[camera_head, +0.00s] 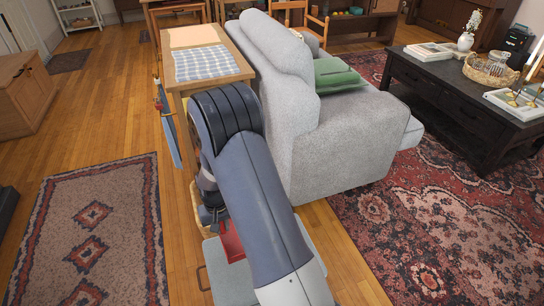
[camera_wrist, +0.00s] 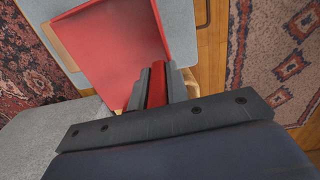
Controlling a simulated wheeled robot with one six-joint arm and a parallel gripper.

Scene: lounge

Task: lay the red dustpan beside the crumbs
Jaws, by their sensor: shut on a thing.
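The red dustpan shows in the wrist view (camera_wrist: 112,48), its flat pan beyond my fingers and its handle between them. My gripper (camera_wrist: 157,84) is shut on that handle. In the head view, a small part of the red dustpan (camera_head: 232,242) shows beside my forearm, below my gripper (camera_head: 211,214), which my arm partly hides. The pan is over a grey flat-topped thing (camera_head: 226,280) with a brown handle; I cannot tell whether they touch. I cannot make out any crumbs.
A grey sofa (camera_head: 345,145) stands to the right of my arm. A wooden side table (camera_head: 217,83) with a checked cloth is behind my arm. A patterned rug (camera_head: 95,235) lies left on the wooden floor. A dark coffee table (camera_head: 455,105) stands at right.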

